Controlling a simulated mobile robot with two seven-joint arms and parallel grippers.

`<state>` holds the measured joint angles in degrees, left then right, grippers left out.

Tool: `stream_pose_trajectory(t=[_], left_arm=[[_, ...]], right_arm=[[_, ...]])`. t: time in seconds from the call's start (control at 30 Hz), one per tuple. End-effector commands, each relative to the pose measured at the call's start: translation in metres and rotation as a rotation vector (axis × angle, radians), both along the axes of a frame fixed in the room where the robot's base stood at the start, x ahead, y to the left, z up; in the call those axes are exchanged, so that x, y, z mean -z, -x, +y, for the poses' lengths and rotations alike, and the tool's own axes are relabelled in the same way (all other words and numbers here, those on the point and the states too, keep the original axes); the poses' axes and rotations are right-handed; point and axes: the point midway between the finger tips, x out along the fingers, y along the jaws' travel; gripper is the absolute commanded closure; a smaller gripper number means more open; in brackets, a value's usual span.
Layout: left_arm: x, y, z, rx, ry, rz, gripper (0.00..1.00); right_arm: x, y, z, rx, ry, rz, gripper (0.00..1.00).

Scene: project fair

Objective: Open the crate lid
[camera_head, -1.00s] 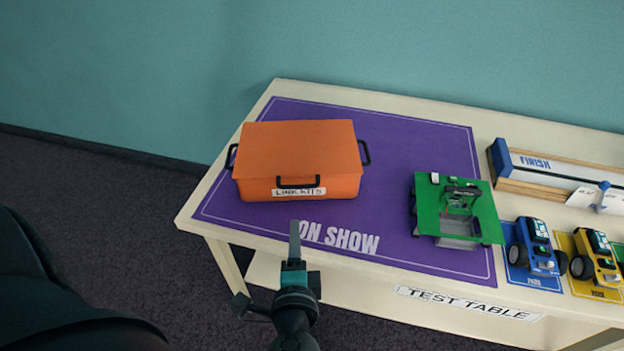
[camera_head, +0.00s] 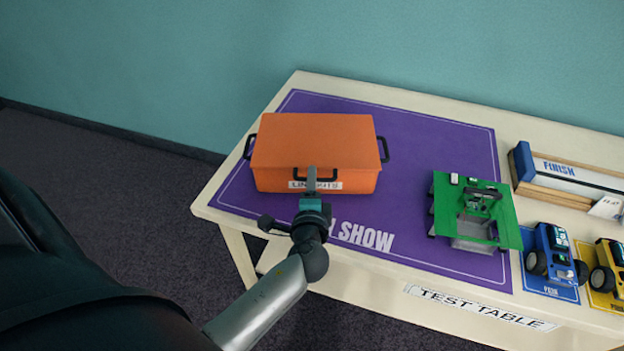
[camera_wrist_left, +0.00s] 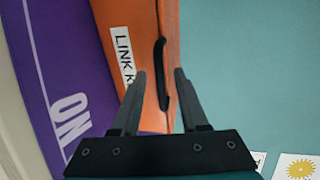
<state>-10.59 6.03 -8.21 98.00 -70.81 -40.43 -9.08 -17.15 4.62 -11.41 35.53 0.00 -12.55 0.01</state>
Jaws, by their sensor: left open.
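The orange crate (camera_head: 318,140) stands on the purple mat at the left end of the table, with its lid closed. It has black handles at its sides and a black front handle (camera_head: 316,185) beside a white label. My left gripper (camera_head: 312,175) is in front of the crate's front face and overlaps the handle and label in the head view. In the left wrist view the open fingers (camera_wrist_left: 160,85) point at the crate (camera_wrist_left: 125,30), and the front handle (camera_wrist_left: 161,72) lies between or just beyond their tips. Contact cannot be told. My right gripper is not seen.
The purple mat (camera_head: 430,135) reads "ON SHOW" and covers this end of the table (camera_head: 225,200). A green model (camera_head: 478,215) stands right of the crate. A blue car (camera_head: 553,258), a yellow car (camera_head: 608,265) and a finish track (camera_head: 565,170) are further right.

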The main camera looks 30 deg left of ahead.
Motion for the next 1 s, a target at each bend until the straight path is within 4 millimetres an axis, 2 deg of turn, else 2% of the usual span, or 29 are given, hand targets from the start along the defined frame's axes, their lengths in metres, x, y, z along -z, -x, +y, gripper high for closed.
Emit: stream_pose_trajectory(t=[0.2,0.47,0.83,1.0], left_arm=[[0.0025,-0.0105,0.0069,-0.002,0.000,0.000,0.56],[0.0026,-0.0108,0.0071,-0.001,0.001,0.000,0.56],[0.0026,-0.0105,0.0068,-0.001,0.001,0.000,0.98],[0.0027,-0.0104,0.0067,-0.001,0.001,0.000,1.00]], right_arm=[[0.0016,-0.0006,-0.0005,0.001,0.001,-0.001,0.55],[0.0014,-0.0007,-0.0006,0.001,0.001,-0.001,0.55],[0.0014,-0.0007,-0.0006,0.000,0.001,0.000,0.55],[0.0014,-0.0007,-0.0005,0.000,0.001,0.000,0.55]])
